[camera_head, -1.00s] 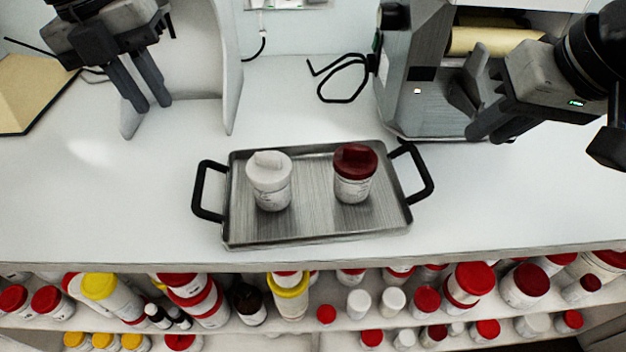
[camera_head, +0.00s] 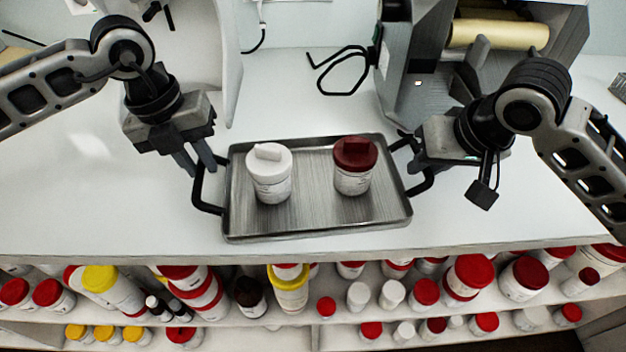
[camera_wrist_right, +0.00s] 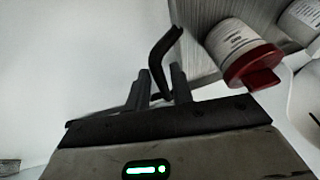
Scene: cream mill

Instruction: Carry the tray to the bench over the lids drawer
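The grey metal tray (camera_head: 315,215) with two black handles lies flat on the white counter. A jar with a white lid (camera_head: 270,173) stands on its left half, and a jar with a dark red lid (camera_head: 354,166) on its right half. My left gripper (camera_head: 196,170) is open, its fingers apart at the tray's left handle (camera_head: 207,209). My right gripper (camera_head: 406,155) is at the tray's right handle (camera_head: 425,184). In the right wrist view its fingers (camera_wrist_right: 160,88) are apart, with the black handle (camera_wrist_right: 164,48) reaching between them. I cannot tell whether they touch it.
A grey machine (camera_head: 403,80) with a yellowish roll stands behind the tray at right. Shelves below the counter's front edge hold many lidded jars (camera_head: 290,290). The counter is clear to the tray's left.

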